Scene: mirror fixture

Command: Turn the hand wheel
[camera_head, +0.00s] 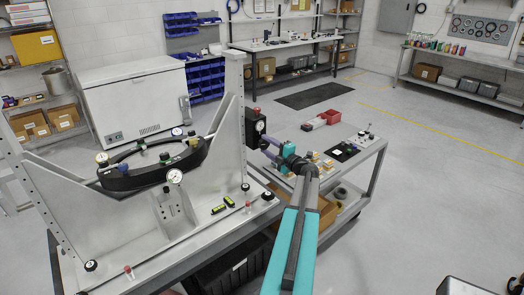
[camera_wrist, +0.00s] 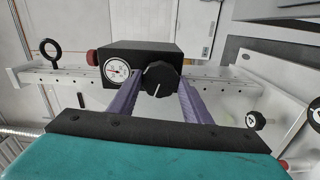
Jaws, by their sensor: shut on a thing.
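The hand wheel appears to be a black lobed knob (camera_wrist: 160,78) with a white mark, on the front of a black box (camera_wrist: 140,54) in the wrist view. A round white dial gauge (camera_wrist: 117,70) sits on the box left of the knob. My gripper (camera_wrist: 158,92) has its two purple fingers on either side of the knob and is shut on it. In the head view my gripper (camera_head: 272,150) reaches the black box (camera_head: 254,128) on the right upright of the fixture; the knob is hidden there by the fingers.
The pale metal fixture (camera_head: 238,110) holds a curved black frame (camera_head: 130,178) with several gauges and knobs.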

